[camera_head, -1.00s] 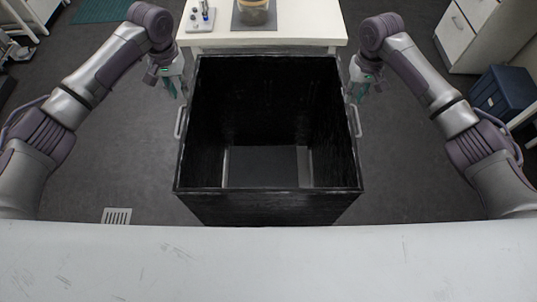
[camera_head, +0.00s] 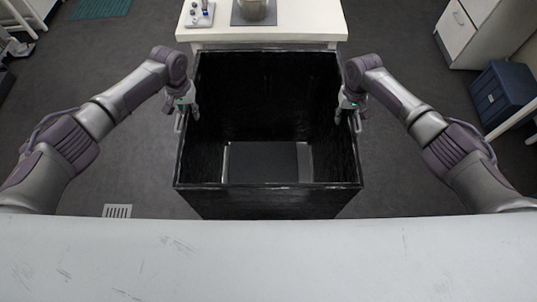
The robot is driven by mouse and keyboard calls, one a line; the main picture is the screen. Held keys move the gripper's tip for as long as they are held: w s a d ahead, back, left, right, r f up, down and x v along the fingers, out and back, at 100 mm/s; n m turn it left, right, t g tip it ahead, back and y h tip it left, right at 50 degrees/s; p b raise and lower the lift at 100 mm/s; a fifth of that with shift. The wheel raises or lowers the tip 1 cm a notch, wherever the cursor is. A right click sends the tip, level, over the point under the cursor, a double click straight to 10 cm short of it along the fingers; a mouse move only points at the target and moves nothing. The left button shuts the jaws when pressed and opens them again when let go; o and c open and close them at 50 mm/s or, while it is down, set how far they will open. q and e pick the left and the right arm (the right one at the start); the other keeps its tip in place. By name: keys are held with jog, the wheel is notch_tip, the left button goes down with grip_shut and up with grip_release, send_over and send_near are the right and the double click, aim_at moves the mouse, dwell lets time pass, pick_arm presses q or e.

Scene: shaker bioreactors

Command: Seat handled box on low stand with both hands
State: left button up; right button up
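A large black open-topped box (camera_head: 266,203) fills the middle of the head view, upright, with its inside empty. A light handle (camera_head: 179,122) shows on its left wall and another handle (camera_head: 358,122) on its right wall, both partly covered by my grippers. My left gripper (camera_head: 188,113) is at the left wall's rim by the handle. My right gripper (camera_head: 347,114) is at the right wall's rim by the other handle. The fingers are small and overlap the walls, so I cannot tell whether they grip. I cannot make out a low stand.
A white table (camera_head: 300,34) stands right behind the box, with a metal vessel (camera_head: 254,11) and a small tray of items (camera_head: 200,15) on it. A white surface (camera_head: 270,260) spans the near edge. A blue bin (camera_head: 497,95) stands at the right.

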pick_arm(q)
jog(key=shift+f, duration=0.5)
pick_arm(e)
jog(key=shift+f, duration=0.5)
pick_arm(q)
grip_shut()
pick_arm(e)
grip_shut()
pick_arm(q)
jog(key=shift+w+r, duration=0.15)
jog(key=shift+r, duration=0.1)
pick_arm(e)
jog(key=shift+w+r, duration=0.15)
jog(key=shift+r, duration=0.15)
